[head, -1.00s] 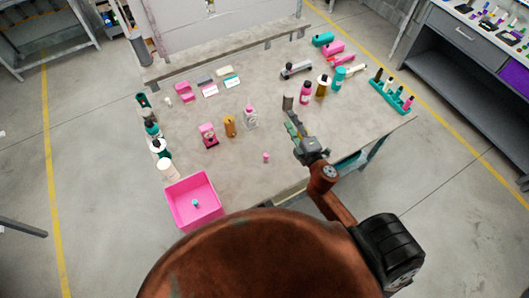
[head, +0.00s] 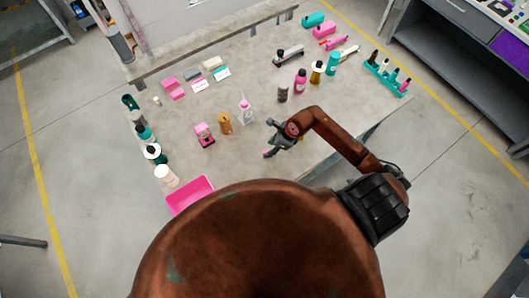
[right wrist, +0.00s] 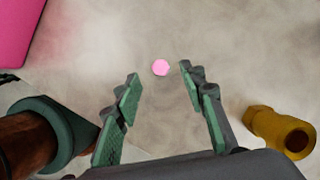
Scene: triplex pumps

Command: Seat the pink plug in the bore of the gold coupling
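The small pink plug (head: 266,154) stands on the grey table near its front edge, partly covered by my right gripper in the head view. My right gripper (head: 272,139) is low over the table beside it. In the right wrist view my right gripper (right wrist: 159,78) is open and empty. The pink plug (right wrist: 160,67) shows there in the gap between the fingertips, on the tabletop. The gold coupling (right wrist: 265,124) is at the right of that view, with its dark round bore facing up towards the camera. My left gripper is out of view.
A pink bin (head: 188,194) sits at the table's front left; its wall (right wrist: 18,32) also shows in the wrist view. An amber part (head: 225,123), a pink part (head: 204,135) and a white bottle (head: 246,112) stand left of the gripper. A dark cylinder (head: 283,93) stands behind it.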

